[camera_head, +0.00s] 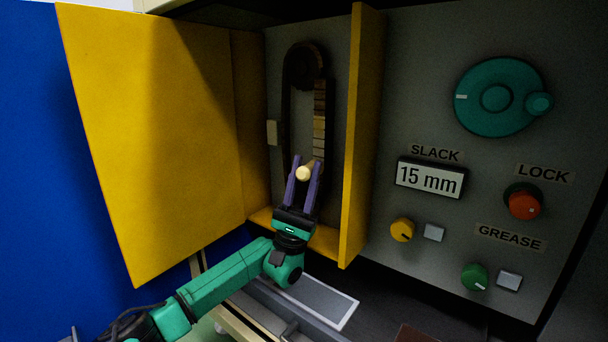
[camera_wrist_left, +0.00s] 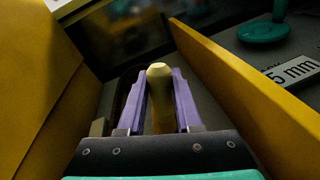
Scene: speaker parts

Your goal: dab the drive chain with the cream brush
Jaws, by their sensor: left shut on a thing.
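The drive chain (camera_head: 319,122) runs in an upright loop inside the open yellow housing, around a dark sprocket at the top. Its right run shows light tan and brown links; its lower end is hidden behind my gripper. My left gripper (camera_head: 305,172), with purple fingers, is shut on the cream brush (camera_head: 304,173) in front of the chain's lower part. In the left wrist view the brush (camera_wrist_left: 159,95) stands between the two fingers, its rounded pale end outward. I cannot tell whether the brush touches the chain. My right gripper is not in view.
A yellow door (camera_head: 150,140) stands open on the left, and a yellow wall (camera_head: 358,140) bounds the housing on the right. The grey panel carries a teal crank (camera_head: 497,98), a "15 mm" SLACK display (camera_head: 430,178), a red LOCK knob (camera_head: 524,203) and a green GREASE knob (camera_head: 475,277).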

